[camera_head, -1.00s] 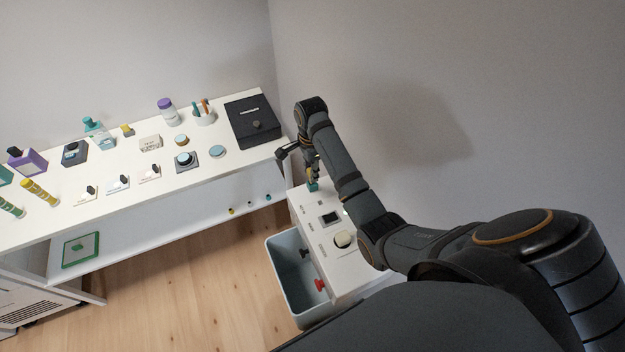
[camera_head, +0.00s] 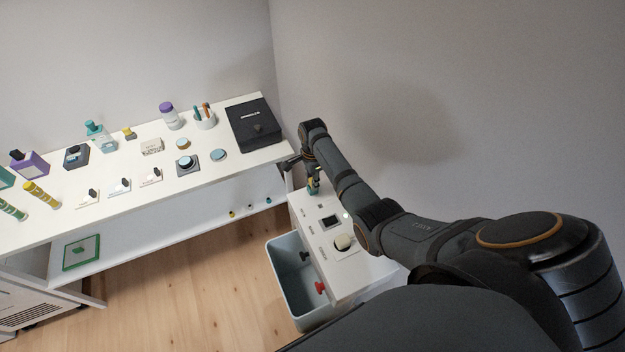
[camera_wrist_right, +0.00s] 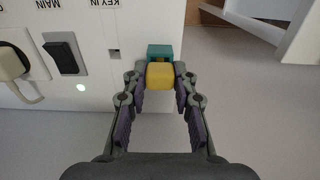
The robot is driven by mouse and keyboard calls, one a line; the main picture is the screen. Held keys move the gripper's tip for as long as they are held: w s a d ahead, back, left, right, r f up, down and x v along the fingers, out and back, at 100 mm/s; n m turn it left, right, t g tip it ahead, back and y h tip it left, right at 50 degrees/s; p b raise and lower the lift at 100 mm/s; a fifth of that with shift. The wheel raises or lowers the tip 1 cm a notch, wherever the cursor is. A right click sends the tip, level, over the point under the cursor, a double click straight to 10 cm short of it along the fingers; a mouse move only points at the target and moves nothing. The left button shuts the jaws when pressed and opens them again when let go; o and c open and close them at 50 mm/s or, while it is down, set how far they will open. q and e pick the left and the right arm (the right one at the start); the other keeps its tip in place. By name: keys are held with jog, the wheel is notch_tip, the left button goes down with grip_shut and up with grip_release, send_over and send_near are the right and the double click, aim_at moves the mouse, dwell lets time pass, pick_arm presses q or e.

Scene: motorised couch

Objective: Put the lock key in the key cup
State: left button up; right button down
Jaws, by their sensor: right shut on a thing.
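My right gripper (camera_head: 314,179) is at the back end of the white control box (camera_head: 325,261). In the right wrist view its fingers (camera_wrist_right: 160,92) are shut on a small yellow block (camera_wrist_right: 160,75), which looks like the head of the lock key. A teal block (camera_wrist_right: 160,51) sits right behind the yellow one, at the edge of the white panel; I cannot tell whether they are joined. A white cup (camera_head: 205,122) with orange and teal sticks stands on the shelf; I cannot tell whether it is the key cup. My left gripper is not in view.
The panel carries a small "KEY IN" slot (camera_wrist_right: 114,54), a black main switch (camera_wrist_right: 66,54) and a cream knob (camera_head: 343,242). A grey bin (camera_head: 290,285) stands beside the box. A black case (camera_head: 255,124) and several small items fill the shelf top.

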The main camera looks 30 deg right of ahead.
jog(key=shift+f, duration=0.15)
jog(key=c, duration=1.1)
grip_release()
jog(key=shift+o, duration=0.2)
jog(key=shift+r, duration=0.25)
notch_tip(320, 180, up, 12)
jog(key=b, duration=0.1)
jog(key=shift+f, duration=0.15)
